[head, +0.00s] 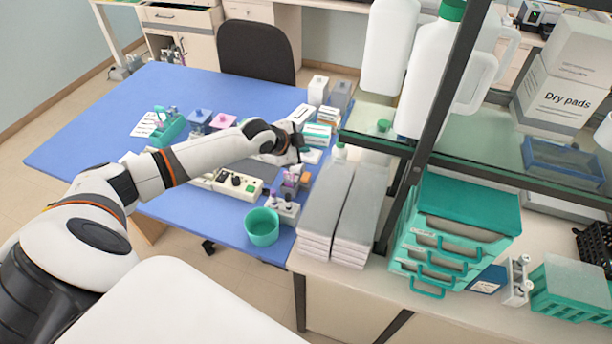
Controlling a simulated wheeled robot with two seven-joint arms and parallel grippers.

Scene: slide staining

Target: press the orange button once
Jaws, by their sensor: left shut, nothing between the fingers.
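My left arm reaches in from the left over the blue table (95,120). Its gripper (298,155) is shut and empty, pointing down among small items at the table's right side. A cream box with dark knobs (238,185) lies on the table below my forearm. I cannot make out an orange button for certain. A small orange-brown block (305,180) stands just below the gripper, too small to tell what it is. My forearm and gripper hide part of the table behind them. My right gripper is not in view.
A teal cup (262,227) stands near the table's front edge. Small boxes (318,90) and bottles crowd around the gripper. Grey-topped stacks (340,205) and a shelf post (440,90) stand to the right. The table's left part is mostly clear.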

